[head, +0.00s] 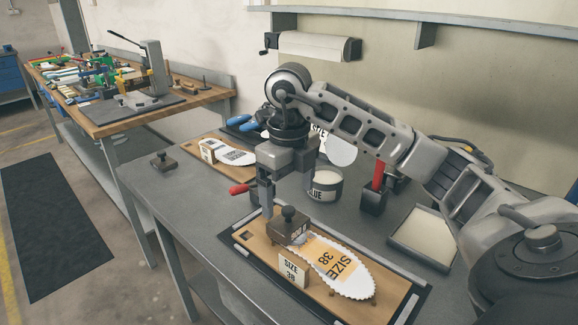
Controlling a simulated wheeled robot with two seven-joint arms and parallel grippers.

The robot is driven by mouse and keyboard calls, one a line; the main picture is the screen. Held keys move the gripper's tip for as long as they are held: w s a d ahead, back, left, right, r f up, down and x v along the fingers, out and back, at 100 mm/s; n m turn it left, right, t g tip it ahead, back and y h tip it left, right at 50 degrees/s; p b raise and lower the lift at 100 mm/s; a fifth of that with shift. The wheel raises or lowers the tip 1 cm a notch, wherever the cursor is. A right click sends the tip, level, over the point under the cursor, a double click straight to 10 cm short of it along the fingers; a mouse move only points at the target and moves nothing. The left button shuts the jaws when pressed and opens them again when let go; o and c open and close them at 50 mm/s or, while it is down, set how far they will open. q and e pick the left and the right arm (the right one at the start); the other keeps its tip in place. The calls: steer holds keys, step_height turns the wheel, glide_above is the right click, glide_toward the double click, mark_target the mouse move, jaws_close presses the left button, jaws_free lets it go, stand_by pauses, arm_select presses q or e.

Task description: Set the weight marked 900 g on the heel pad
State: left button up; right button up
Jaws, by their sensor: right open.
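My right gripper (267,207) points down, open and empty, just left of and behind the weight's knob. Another dark weight (163,161) stands at the table's left edge. My left gripper is not in view.
The insole lies on a wooden board (262,243) with a SIZE 38 block (293,270). Behind are a glue tub (325,186), a red-handled tool in a dark block (373,200) and a pale tray (424,237). Another insole (237,157) lies further back. The table's left front is clear.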

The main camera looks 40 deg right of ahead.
mark_target(289, 210)
step_height(289, 210, up, 6)
steer(key=p, duration=0.1)
steer(key=shift+p, duration=0.4)
